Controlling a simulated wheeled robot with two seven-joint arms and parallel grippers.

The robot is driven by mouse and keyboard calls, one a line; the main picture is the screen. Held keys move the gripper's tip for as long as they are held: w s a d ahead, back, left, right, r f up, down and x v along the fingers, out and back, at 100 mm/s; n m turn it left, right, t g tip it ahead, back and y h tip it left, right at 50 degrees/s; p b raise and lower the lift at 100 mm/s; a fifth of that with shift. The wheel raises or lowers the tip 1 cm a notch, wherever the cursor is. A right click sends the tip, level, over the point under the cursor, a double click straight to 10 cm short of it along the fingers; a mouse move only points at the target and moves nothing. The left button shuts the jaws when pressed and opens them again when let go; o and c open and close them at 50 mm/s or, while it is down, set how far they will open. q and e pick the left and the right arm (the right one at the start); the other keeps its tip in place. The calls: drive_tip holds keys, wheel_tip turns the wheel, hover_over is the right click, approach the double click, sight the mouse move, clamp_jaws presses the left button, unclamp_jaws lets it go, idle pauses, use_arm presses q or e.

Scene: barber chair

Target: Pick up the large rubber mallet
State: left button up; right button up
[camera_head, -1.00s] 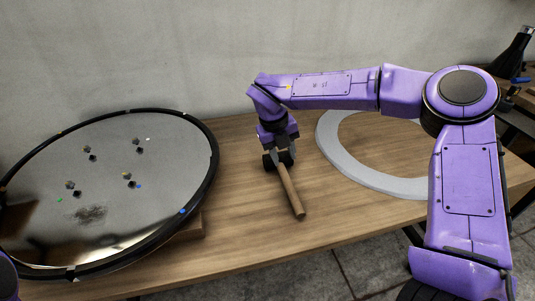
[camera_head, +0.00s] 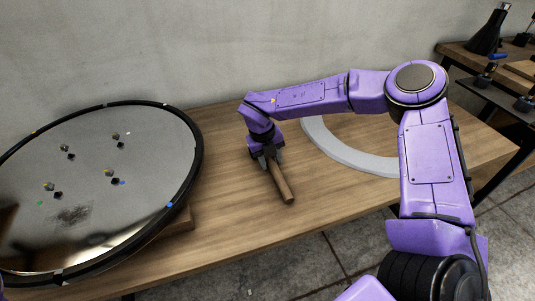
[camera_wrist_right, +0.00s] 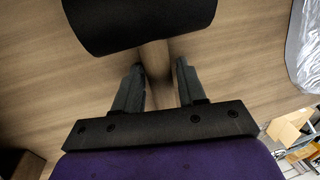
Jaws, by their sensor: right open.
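The large rubber mallet lies on the wooden table, with its brown wooden handle (camera_head: 281,185) pointing toward the front. Its dark head is mostly hidden behind my right gripper in the head view. The right wrist view shows the black mallet head (camera_wrist_right: 140,22) at the top and the handle (camera_wrist_right: 155,58) running between my fingers. My right gripper (camera_head: 268,160) points down over the mallet, open. Its two fingers (camera_wrist_right: 158,72) lie on either side of the handle near the head, with a gap visible on each side. My left gripper is not in view.
A large round black-rimmed mirror-like disc (camera_head: 95,175) with small bits on it is at left. A grey ring (camera_head: 345,155) lies right of the mallet. A side bench (camera_head: 505,60) with a dark bottle (camera_head: 488,30) stands at right. The table front is clear.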

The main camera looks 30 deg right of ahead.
clamp_jaws()
